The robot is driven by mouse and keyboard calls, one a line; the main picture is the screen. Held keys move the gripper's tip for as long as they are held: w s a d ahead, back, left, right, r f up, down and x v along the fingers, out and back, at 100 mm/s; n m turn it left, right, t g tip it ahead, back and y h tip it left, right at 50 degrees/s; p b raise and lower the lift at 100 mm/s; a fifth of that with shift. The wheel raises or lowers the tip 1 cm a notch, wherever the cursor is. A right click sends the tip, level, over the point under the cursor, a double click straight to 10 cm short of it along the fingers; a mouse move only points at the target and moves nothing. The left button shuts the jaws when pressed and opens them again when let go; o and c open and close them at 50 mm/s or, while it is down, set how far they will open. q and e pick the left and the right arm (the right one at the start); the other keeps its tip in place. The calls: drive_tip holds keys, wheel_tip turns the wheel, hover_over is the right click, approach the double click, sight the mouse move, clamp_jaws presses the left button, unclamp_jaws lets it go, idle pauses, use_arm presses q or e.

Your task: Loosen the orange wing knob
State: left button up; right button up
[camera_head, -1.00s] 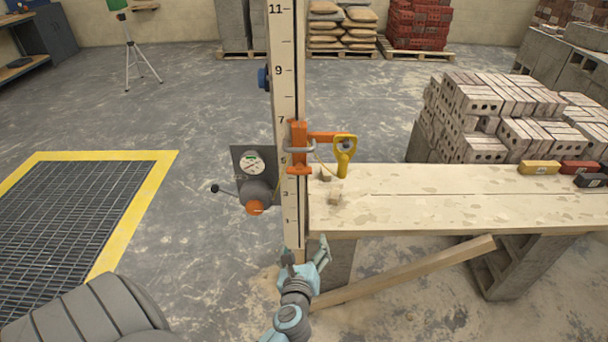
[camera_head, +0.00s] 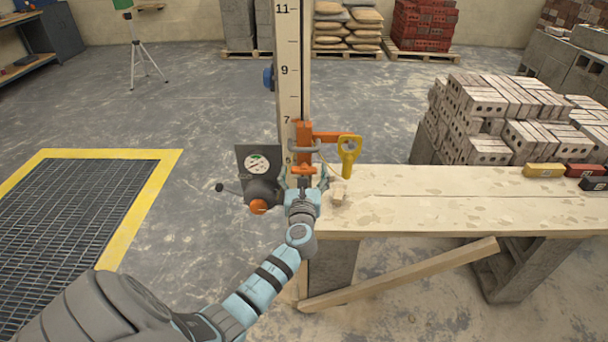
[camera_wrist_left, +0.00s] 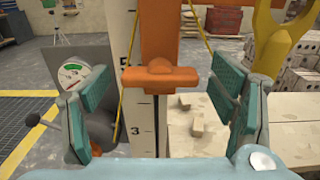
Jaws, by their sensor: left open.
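The orange wing knob (camera_head: 303,170) sits at the lower end of an orange clamp bracket (camera_head: 304,140) on the tall numbered staff (camera_head: 290,60). In the left wrist view the wing knob (camera_wrist_left: 160,77) lies crosswise, in the middle between the fingers. My left gripper (camera_head: 304,180) is open just in front of and below the knob, pointing up at it. In the left wrist view the left gripper (camera_wrist_left: 161,72) has a teal-padded finger on each side of the knob, with clear gaps to both. My right gripper is out of view.
A gauge box (camera_head: 258,165) with a lever and a round orange knob (camera_head: 258,206) is to the left. The plank bench (camera_head: 450,205) holds small wooden blocks (camera_head: 338,195) and bricks.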

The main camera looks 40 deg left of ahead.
use_arm(q)
drive_tip(key=shift+c, duration=0.5)
drive_tip(key=c, duration=1.1)
drive_tip(key=shift+o, duration=0.2)
drive_tip(key=shift+n, duration=0.4)
drive_tip(key=n+b, duration=0.1)
drive_tip(key=n, duration=0.2)
drive_tip(key=shift+n, duration=0.3)
drive_tip(key=n+b, duration=0.1)
drive_tip(key=n, duration=0.3)
drive_tip(key=shift+f+b, duration=0.15)
drive_tip(key=shift+b, duration=0.15)
drive_tip(key=n+b, duration=0.1)
drive_tip(key=n, duration=0.4)
drive_tip(key=shift+s+b, duration=0.1)
drive_tip(key=shift+b, duration=0.3)
drive_tip(key=shift+n+b, duration=0.95)
drive_tip(key=shift+n, duration=1.35)
